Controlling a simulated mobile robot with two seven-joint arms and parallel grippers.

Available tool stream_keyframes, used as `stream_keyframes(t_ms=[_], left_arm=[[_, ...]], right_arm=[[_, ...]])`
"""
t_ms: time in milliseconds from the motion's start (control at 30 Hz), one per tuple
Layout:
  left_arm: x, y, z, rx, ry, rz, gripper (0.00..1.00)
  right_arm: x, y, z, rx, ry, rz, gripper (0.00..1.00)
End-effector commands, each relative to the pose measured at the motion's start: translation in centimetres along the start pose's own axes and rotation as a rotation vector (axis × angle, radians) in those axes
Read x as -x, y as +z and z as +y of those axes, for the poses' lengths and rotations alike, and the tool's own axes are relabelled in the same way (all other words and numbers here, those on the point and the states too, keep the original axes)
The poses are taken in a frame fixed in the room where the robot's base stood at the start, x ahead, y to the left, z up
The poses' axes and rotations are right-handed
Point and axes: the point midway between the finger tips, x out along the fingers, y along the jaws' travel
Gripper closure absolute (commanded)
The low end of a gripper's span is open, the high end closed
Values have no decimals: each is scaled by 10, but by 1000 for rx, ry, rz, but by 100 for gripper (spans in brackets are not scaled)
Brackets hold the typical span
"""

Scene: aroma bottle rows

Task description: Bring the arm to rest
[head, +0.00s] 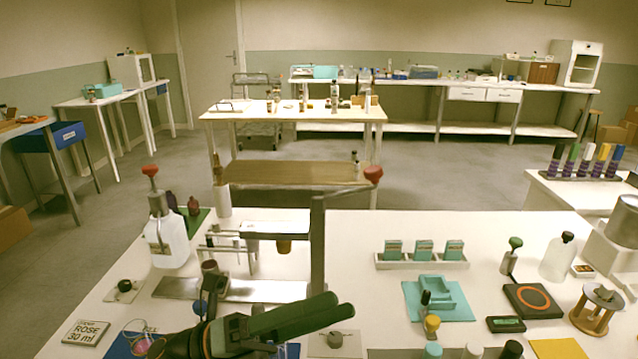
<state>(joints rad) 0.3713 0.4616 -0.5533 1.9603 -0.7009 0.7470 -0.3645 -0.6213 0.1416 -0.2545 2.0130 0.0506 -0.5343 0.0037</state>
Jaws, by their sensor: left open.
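My left gripper (345,306) shows at the bottom of the head view, low over the front of the white table (370,226). Its dark and green fingers point to the right and lie close together in the picture, but the jaws are open. I see nothing held between them. The dark wrist of my left arm (215,340) comes in at the lower edge. The fingers cover part of the table and the things behind them. My right gripper does not show.
Close by stand a metal stand with a red knob (318,235), a metal plate (180,288), a white jug (166,240) and a ROSE 30 ml sign (86,332). To the right are a teal holder (436,294) and a small scale (533,300).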

Motion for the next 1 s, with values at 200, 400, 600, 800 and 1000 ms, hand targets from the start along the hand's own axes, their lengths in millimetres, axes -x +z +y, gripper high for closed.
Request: stream_keyframes(t_ms=[200,400,600,800,1000], left_arm=[[72,38,72,562,-7,-642,37],[173,-1,160,1047,41,-1175,37],[252,-93,217,1430,108,-1594,37],[305,-214,239,1769,189,-1972,37],[294,-188,186,1737,167,-2001,37]], right_arm=[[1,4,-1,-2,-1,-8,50],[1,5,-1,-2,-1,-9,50],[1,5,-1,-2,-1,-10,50],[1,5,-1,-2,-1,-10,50],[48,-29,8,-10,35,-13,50]])
